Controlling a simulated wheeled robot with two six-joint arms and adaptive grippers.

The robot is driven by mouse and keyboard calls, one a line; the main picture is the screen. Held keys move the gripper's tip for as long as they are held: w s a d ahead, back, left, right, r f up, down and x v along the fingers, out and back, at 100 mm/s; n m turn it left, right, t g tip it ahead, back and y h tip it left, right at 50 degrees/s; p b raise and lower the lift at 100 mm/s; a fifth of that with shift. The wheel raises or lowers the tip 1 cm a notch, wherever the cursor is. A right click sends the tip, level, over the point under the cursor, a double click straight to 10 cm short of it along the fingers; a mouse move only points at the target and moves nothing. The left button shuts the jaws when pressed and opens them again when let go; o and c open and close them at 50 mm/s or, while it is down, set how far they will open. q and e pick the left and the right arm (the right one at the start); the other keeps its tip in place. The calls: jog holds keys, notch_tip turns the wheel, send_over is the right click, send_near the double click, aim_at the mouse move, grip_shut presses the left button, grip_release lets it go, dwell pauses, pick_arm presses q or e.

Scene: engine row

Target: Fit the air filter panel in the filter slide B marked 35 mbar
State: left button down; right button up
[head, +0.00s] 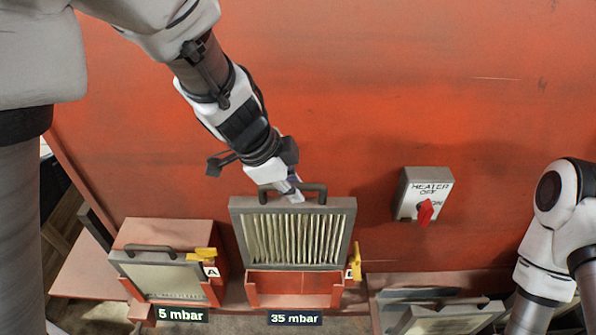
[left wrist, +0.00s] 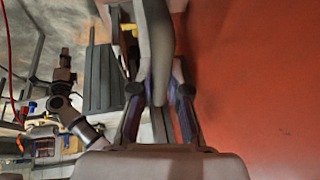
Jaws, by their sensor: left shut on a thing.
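The air filter panel (head: 295,238) has a grey frame, pale pleats and a dark top handle (head: 316,188). It stands upright at filter slide B (head: 295,290), a red holder above the "35 mbar" label (head: 295,318). Its lower edge is at the holder; I cannot tell how deep it sits. My left gripper (head: 290,192) is shut on the panel's handle from above. In the left wrist view the fingers (left wrist: 160,95) close around a grey bar. My right gripper is out of view; only part of my right arm shows.
Slide A (head: 212,290), marked "5 mbar" (head: 181,314), holds another panel (head: 158,272) at left. Yellow levers (head: 355,262) sit beside the slides. A heater switch box (head: 424,192) with a red knob is on the red wall. More panels (head: 440,318) lie at lower right.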

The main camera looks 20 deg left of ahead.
aim_at(294, 208)
pick_arm(q)
jog(key=shift+w+f+b, duration=0.15)
jog(key=shift+f+b, duration=1.8)
jog(key=shift+f, duration=1)
jog(key=shift+p, duration=0.4)
jog(key=shift+p, duration=0.3)
jog(key=shift+p, duration=0.35)
